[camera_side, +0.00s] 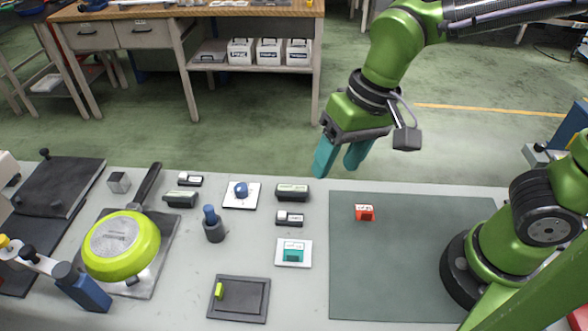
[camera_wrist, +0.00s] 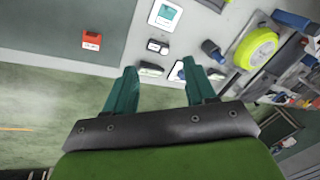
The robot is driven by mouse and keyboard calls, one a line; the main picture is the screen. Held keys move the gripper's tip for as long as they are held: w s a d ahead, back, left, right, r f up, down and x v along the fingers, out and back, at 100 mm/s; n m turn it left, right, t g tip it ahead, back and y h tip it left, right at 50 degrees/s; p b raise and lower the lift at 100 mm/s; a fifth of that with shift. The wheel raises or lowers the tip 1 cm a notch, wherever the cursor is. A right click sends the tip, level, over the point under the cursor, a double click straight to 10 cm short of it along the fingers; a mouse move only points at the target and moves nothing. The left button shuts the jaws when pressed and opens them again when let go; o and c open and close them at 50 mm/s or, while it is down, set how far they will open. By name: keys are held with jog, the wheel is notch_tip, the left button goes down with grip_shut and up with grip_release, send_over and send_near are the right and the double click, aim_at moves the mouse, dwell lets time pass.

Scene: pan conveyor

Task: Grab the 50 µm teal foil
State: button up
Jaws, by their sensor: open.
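A small teal block with a pale label (camera_side: 293,254), which I take to be the teal foil, sits on a white square plate (camera_side: 283,262) left of the dark green mat. It also shows at the top of the wrist view (camera_wrist: 165,12). The label is too small to read. My gripper (camera_side: 339,161) is open and empty, raised beyond the table's far edge, well apart from the teal block. Its two teal fingers show spread in the wrist view (camera_wrist: 160,72), with nothing between them.
A red block (camera_side: 364,213) lies on the mat (camera_side: 420,265). Around the white plate are a small labelled block (camera_side: 289,219), a black labelled block (camera_side: 292,192), a blue knob (camera_side: 241,189) on a plate, a blue-handled tool (camera_side: 213,226) and a dark tray (camera_side: 245,300). A green pan (camera_side: 121,246) lies left.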

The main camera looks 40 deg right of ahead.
jog(key=a+f+m+g+h, duration=0.2)
jog(key=a+f, duration=0.1)
jog(key=a, duration=0.4)
jog(key=m, duration=0.5)
send_over(293, 253)
jog(key=f, duration=1)
jog(key=shift+s+d, duration=0.1)
jog(key=shift+s, duration=0.3)
jog(key=shift+w+f, duration=0.2)
jog(key=shift+f, duration=1.3)
jog(key=shift+w+f, duration=0.2)
jog(key=shift+f, duration=1.25)
jog(key=shift+c, duration=0.3)
grip_shut()
